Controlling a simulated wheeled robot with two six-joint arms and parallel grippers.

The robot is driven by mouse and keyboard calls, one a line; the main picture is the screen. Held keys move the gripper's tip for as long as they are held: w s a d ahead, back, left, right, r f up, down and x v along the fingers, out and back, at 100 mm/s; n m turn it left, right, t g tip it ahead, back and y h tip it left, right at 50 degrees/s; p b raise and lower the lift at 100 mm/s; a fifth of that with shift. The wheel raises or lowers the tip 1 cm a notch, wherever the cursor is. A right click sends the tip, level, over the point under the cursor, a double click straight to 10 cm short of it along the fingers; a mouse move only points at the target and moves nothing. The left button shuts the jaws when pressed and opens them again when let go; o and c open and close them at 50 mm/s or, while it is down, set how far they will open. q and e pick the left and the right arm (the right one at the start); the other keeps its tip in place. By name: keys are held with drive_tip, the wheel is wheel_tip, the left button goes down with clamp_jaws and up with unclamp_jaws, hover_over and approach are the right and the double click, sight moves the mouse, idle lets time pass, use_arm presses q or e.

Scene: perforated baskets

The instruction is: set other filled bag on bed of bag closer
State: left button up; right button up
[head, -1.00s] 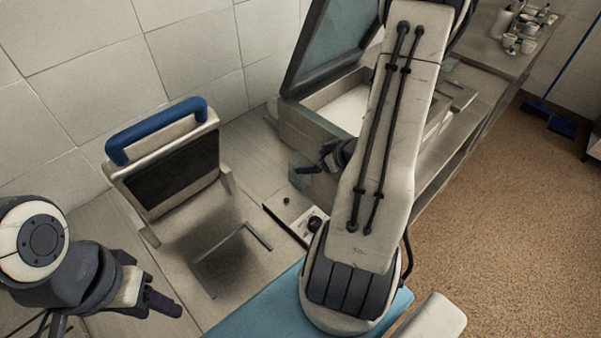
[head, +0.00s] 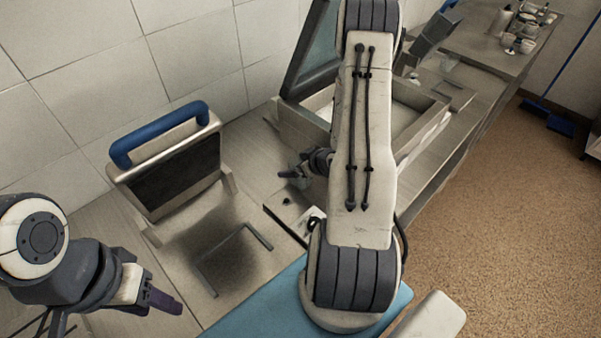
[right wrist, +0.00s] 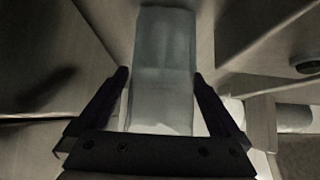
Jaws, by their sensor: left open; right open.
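A pale grey-blue, translucent bag-like thing (right wrist: 165,75) lies between the two open fingers of my right gripper (right wrist: 160,95) in the right wrist view. The fingers stand on either side of it and are not shut on it. In the head view my right gripper (head: 292,173) is over the counter, left of an open-lidded box machine (head: 293,124), and the bag is hidden there. Another machine with a raised blue handle (head: 165,131) stands at left. I cannot tell which machine is the bag closer. My left gripper (head: 160,297) is open and empty at lower left.
A blue surface (head: 262,308) lies at the front. A black knob (head: 316,222) sits by the blue-handled machine. My right arm hides part of the box machine. Cups (head: 522,44) stand on the far counter at upper right. Tiled wall bounds the back.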

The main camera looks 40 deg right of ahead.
clamp_jaws()
